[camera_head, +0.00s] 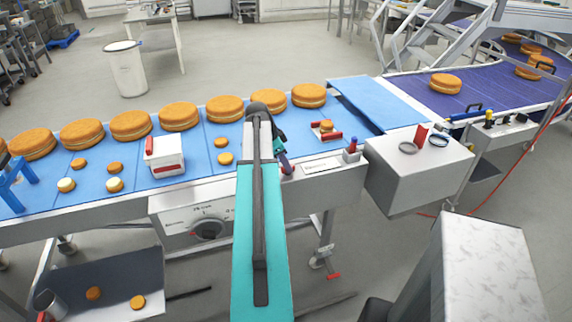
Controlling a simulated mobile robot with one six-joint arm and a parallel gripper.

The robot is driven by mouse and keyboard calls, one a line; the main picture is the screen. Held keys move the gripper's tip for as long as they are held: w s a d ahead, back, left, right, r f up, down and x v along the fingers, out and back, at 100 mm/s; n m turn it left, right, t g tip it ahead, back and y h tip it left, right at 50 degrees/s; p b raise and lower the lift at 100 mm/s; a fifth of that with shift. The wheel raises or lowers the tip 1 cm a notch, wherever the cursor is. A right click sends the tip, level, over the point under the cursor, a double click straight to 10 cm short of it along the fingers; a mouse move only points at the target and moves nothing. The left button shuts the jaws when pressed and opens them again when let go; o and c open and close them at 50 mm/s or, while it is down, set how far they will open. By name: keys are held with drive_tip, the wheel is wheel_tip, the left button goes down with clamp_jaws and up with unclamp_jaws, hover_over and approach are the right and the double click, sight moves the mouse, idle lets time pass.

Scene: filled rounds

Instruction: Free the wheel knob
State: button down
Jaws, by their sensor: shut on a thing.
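A round dark wheel knob (208,229) sits on the white front panel (172,232) below the blue belt. Nothing visible covers its face. My teal and dark arm reaches up the middle of the view, to the right of the knob. My gripper (284,162) is at the belt's front edge, above and right of the knob and apart from it. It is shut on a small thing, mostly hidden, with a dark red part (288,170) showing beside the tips. I cannot tell what that thing is.
Large round cakes (178,116) line the belt's back edge. A white box with red bands (165,156) and small cakes (224,158) stand nearer. A red-topped knob (353,146) stands right of my gripper, beside a grey box (420,172). A dark tray (115,282) lies low left.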

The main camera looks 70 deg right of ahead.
drive_tip(key=shift+n, duration=0.3)
drive_tip(key=shift+s+a+n+t+h+b, duration=0.15)
drive_tip(key=shift+n+t+h+b, duration=0.3)
drive_tip(key=shift+n+b, duration=0.55)
drive_tip(key=n+t, duration=0.1)
drive_tip(key=n, duration=0.2)
drive_tip(key=n+t+h, duration=0.1)
drive_tip(key=n, duration=0.1)
drive_tip(key=shift+s+n, duration=0.15)
drive_tip(key=shift+n, duration=0.25)
drive_tip(key=n+t, duration=0.1)
drive_tip(key=n, duration=0.3)
drive_tip(key=shift+s+t+b, duration=0.15)
drive_tip(key=shift+t+b, duration=0.15)
drive_tip(key=shift+t, duration=0.05)
drive_tip(key=shift+s+n+t+y, duration=0.1)
drive_tip(key=shift+n+t+y, duration=0.25)
drive_tip(key=shift+n, duration=1)
drive_tip(key=shift+n+t+y, duration=0.2)
drive_tip(key=shift+n+t, duration=0.25)
drive_tip(key=shift+n, duration=0.9)
drive_tip(key=c, duration=1.7)
unclamp_jaws()
